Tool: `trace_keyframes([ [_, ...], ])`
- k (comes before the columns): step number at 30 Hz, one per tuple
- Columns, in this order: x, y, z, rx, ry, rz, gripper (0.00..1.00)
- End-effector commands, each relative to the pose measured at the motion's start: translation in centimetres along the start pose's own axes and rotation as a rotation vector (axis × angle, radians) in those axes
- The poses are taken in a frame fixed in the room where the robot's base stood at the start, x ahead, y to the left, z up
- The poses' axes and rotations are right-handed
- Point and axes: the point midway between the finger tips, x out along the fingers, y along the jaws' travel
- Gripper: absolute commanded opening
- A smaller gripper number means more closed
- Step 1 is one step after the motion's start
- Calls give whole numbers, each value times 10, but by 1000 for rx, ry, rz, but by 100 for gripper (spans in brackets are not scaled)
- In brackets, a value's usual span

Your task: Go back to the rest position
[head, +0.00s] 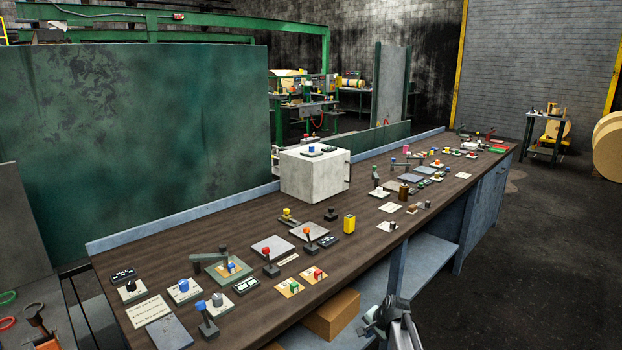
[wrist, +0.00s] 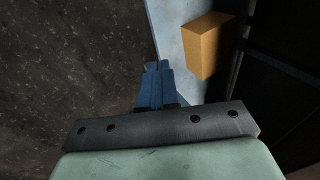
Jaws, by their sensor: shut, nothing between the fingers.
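My gripper (wrist: 157,66) shows in the wrist view with its two blue fingers together and nothing between them. It is in front of the bench, not over its top. Beneath it are the dark floor and the edge of a pale blue shelf. In the head view, part of my arm shows at the bottom edge, in front of the bench's lower shelf; I cannot make out the fingertips there. The workbench (head: 215,240) has a brown top with several levers, buttons and plates.
A cardboard box (head: 331,315) lies on the lower shelf, also in the wrist view (wrist: 208,45), close to the fingers. A white cube-shaped box (head: 314,178) stands on the bench. Lever posts stick up near the front edge. The floor (head: 540,260) at right is clear.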

Motion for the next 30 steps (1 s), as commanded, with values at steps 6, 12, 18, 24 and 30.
trace_keyframes([
  [6, 42, 77, 66, -103, -98, 129, 0],
  [12, 68, 145, 125, -200, -198, 235, 0],
  [18, 82, 212, 183, -298, -306, 335, 0],
  [24, 84, 278, 241, -396, -426, 424, 0],
  [30, 74, 341, 297, -493, -554, 505, 0],
])
